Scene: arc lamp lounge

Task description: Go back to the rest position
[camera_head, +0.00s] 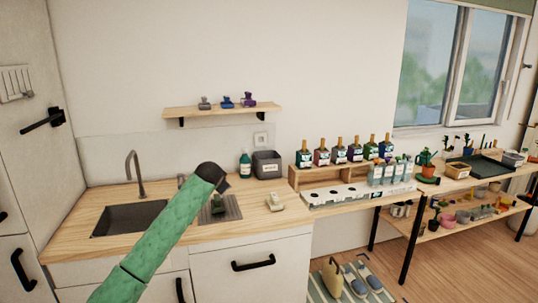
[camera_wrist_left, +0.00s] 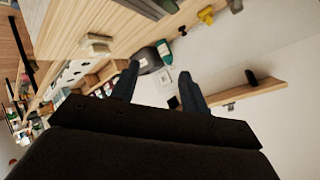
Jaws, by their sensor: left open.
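My left arm comes up from the bottom left in the head view, with a green sleeve and a dark end. My left gripper (camera_head: 222,184) is above the wooden counter (camera_head: 262,222), close to the dark drain mat (camera_head: 232,209) in the picture; its fingers are hard to make out there. In the left wrist view the two dark fingers of the left gripper (camera_wrist_left: 158,84) are spread apart with nothing between them. The wrist view is tilted. My right gripper is in neither view.
A sink with a tap (camera_head: 138,172) is left of my arm. A beige object (camera_head: 275,202), a grey bin (camera_head: 267,164) and a dark green bottle (camera_head: 245,164) stand on the counter to the right. A wall shelf (camera_head: 222,110) is above. Several bottles and plants are farther right.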

